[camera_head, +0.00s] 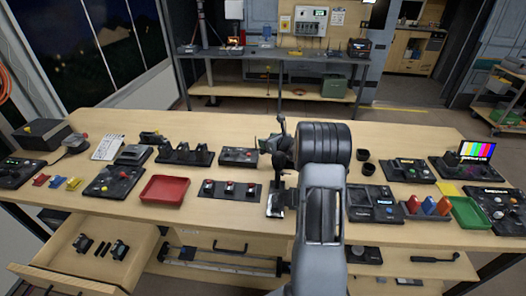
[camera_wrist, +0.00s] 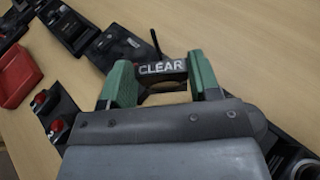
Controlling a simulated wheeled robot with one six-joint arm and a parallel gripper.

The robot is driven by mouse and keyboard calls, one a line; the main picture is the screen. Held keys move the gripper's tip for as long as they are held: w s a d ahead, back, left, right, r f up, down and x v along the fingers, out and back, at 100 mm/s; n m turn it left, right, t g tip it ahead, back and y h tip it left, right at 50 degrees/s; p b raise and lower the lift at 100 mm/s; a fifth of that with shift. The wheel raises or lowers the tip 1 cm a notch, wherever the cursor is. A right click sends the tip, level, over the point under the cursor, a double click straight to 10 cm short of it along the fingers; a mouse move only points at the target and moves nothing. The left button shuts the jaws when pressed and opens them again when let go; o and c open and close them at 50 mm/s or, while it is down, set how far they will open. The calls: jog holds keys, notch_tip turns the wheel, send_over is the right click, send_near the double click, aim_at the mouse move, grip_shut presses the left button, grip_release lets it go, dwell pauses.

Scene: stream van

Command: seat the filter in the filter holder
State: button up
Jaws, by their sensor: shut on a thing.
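My gripper (camera_wrist: 163,70) has green fingers, shut on a small dark piece with white CLEAR lettering, which I take to be the filter (camera_wrist: 160,68). The filter spans between the fingers, above the table. In the head view my gripper (camera_head: 270,143) shows only in part, beyond my wrist, and the filter cannot be made out there. I cannot tell for certain which fixture is the filter holder. A black unit with upright parts (camera_head: 184,153) stands left of the gripper. A black box with coloured buttons (camera_head: 238,157) is nearer; a dark unit (camera_wrist: 120,46) lies left of the fingers in the wrist view.
Black cups (camera_head: 363,155), control boxes and a green tray (camera_head: 471,213) stand right. A drawer (camera_head: 75,270) is open below.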

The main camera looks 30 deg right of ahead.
jog(key=shift+f, duration=2.45)
jog(key=shift+f, duration=0.15)
jog(key=o, duration=1.1)
jog(key=shift+c, duration=0.2)
